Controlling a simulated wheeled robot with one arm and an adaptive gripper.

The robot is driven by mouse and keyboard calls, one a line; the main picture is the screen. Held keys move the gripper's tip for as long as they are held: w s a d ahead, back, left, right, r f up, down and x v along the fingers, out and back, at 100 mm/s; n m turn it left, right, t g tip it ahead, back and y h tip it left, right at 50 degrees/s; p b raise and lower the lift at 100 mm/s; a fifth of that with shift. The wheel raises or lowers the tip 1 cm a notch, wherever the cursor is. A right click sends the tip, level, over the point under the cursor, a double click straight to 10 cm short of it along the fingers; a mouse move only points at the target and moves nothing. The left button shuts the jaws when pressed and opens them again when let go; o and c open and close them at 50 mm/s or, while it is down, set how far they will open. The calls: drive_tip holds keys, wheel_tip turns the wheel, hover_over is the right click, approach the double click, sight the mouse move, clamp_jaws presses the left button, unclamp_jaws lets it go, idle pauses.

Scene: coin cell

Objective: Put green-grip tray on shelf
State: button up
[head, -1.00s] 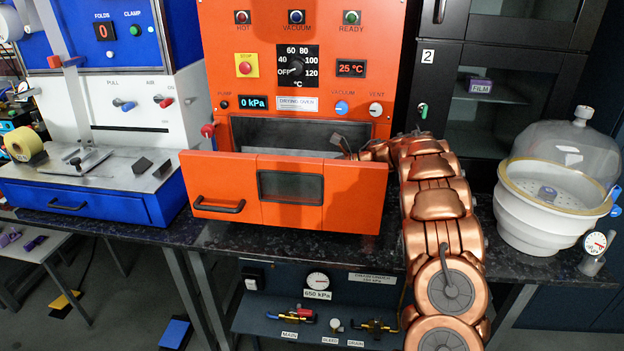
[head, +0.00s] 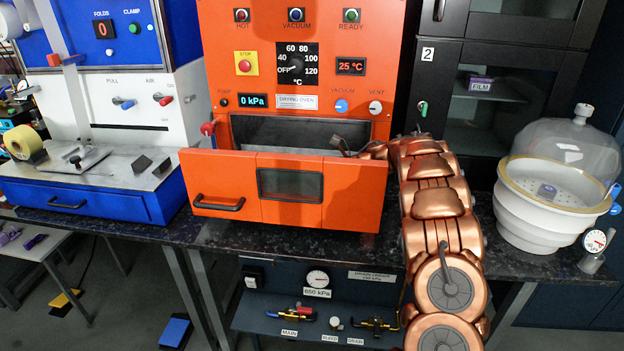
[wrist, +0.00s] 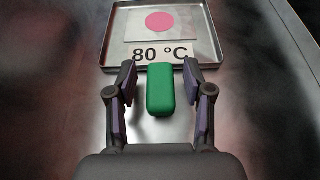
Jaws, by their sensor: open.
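The green-grip tray (wrist: 120,50) lies flat on a dark metal surface in the wrist view. It is a shallow metal tray with an "80 °C" label and a pink disc on a pale sheet. Its green grip (wrist: 172,90) points toward me. My gripper (wrist: 161,75) is open, with one finger on each side of the green grip and gaps between. In the head view my gripper (head: 343,146) reaches into the open orange drying oven (head: 290,190). The tray is hidden there behind the lowered oven door. No shelf can be made out inside the oven.
The oven door stands in front of the opening, with my arm passing over its right side. A white vacuum desiccator (head: 545,215) with a clear dome stands at right. A blue and white machine (head: 100,205) stands at left. A dark cabinet (head: 455,60) with a glass door is behind.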

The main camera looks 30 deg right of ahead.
drive_tip(key=shift+r, duration=0.1)
drive_tip(key=b+v, duration=0.1)
drive_tip(key=v, duration=1.1)
drive_tip(key=shift+b, duration=0.35)
drive_tip(key=shift+w, duration=0.1)
